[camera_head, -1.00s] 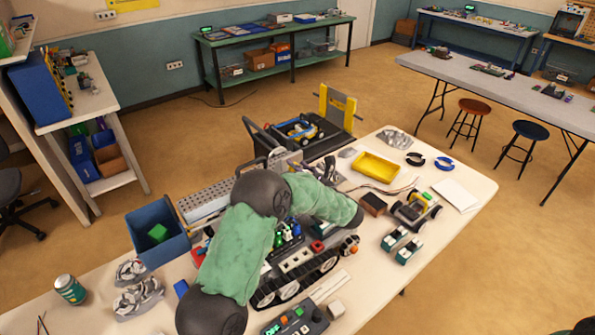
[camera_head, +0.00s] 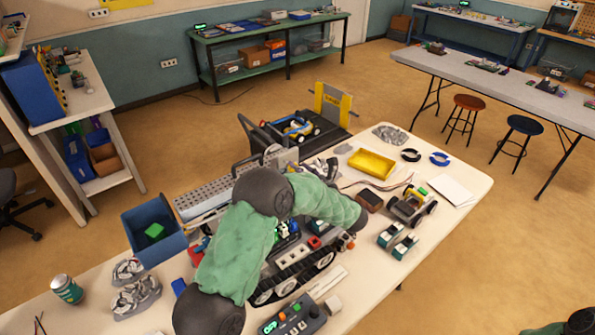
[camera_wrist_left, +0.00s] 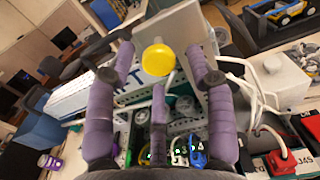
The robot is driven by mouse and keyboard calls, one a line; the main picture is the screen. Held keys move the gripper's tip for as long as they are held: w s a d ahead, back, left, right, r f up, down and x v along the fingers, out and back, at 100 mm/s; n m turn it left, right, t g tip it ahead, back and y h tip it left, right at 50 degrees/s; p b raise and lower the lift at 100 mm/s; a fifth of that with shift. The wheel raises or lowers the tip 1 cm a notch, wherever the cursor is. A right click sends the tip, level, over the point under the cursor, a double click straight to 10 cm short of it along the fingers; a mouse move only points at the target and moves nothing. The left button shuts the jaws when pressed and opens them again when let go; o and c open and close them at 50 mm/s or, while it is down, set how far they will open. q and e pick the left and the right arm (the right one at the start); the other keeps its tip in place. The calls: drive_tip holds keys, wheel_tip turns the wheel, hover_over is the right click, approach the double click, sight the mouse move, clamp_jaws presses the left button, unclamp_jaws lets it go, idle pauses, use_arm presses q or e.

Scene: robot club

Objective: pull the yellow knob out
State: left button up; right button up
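The yellow knob (camera_wrist_left: 158,60) is a round disc in the left wrist view, in front of a grey panel (camera_wrist_left: 178,45). My left gripper (camera_wrist_left: 160,78) has purple padded fingers. They are spread wide, one on each side of the knob, with a third finger below it. There is a visible gap on both sides, so the gripper is open and holds nothing. In the head view my green-sleeved left arm reaches over the tracked robot on the table, and I cannot make out the fingers or the knob. My right gripper is not in view.
The table (camera_head: 440,225) holds a blue bin (camera_head: 152,228), a yellow tray (camera_head: 372,164), a small wheeled robot (camera_head: 413,206), a can (camera_head: 66,289) and a controller (camera_head: 293,318). White cables (camera_wrist_left: 245,90) run close to the right finger in the wrist view.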

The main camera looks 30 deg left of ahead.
use_arm(q)
drive_tip(key=shift+a, duration=0.1)
drive_tip(key=v, duration=1.2)
drive_tip(key=shift+w, duration=0.1)
idle(0.3)
